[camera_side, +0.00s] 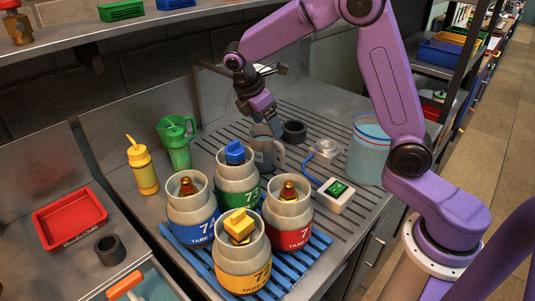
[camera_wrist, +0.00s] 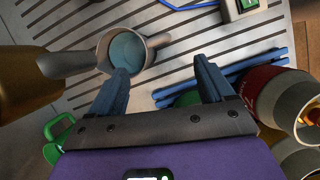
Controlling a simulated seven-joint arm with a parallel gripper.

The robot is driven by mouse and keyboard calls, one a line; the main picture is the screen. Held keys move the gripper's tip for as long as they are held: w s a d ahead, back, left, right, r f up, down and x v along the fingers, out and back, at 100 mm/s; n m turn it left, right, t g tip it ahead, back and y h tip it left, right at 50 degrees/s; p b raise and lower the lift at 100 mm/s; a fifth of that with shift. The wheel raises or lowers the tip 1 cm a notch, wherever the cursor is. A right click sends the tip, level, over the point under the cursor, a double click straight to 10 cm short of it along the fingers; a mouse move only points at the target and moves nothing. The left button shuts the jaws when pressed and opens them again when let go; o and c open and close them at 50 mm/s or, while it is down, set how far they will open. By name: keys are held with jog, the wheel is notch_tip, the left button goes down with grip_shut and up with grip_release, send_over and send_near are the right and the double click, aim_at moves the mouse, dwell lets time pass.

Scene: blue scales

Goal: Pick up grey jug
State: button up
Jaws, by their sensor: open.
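The grey jug (camera_side: 264,156) stands on the ribbed metal worktop, behind the group of canisters and partly hidden by them. In the wrist view the jug (camera_wrist: 104,47) shows from above, with a round opening, a bluish inside and projections to left and right. My gripper (camera_side: 262,118) is just above the jug in the side view, pointing down. In the wrist view my gripper (camera_wrist: 163,72) is open with nothing between its two blue fingers. The left fingertip overlaps the jug's lower edge in the picture; I cannot tell whether they touch.
Several numbered canisters, including a green one (camera_side: 238,186), stand on a blue slatted rack (camera_side: 318,246) in front. A green jug (camera_side: 178,148) and yellow bottle (camera_side: 143,168) stand left. A dark ring (camera_side: 294,132), a cabled box (camera_side: 333,197) and a bluish tub (camera_side: 366,160) are right.

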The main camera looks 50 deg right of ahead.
aim_at(277, 144)
jog(key=x, duration=1)
jog(key=shift+w+d+f, duration=0.1)
jog(key=shift+d+f, duration=0.05)
jog(key=shift+f, duration=0.1)
jog(key=shift+c, duration=0.3)
grip_shut()
